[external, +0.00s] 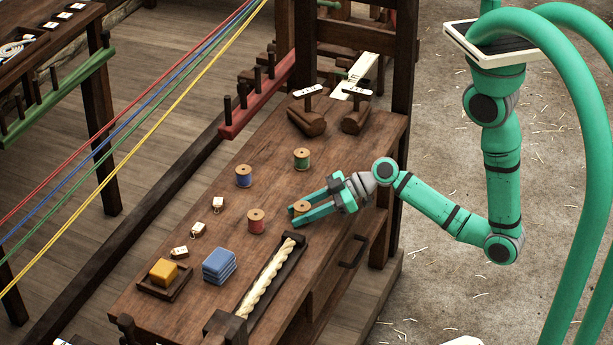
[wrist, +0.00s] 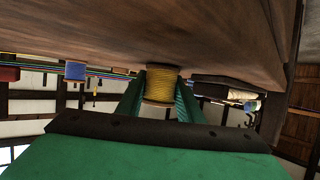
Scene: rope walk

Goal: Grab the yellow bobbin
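The yellow bobbin (external: 301,206) stands on the wooden bench, partly hidden by my gripper (external: 292,215) in the external view. In the wrist view, which is upside down, the yellow bobbin (wrist: 160,85) sits between the two green fingers (wrist: 160,95), with its yellow winding and wooden flanges visible. One finger is on each side of it, very close. I cannot tell whether both fingers press on it. The bobbin appears to rest on the bench top.
A red bobbin (external: 256,221) stands just left of my gripper. A blue bobbin (external: 243,176) and a green bobbin (external: 302,159) stand farther back. A tray with rope (external: 268,277) lies in front. Blue cloths (external: 219,265) and a yellow block (external: 163,271) are at front left.

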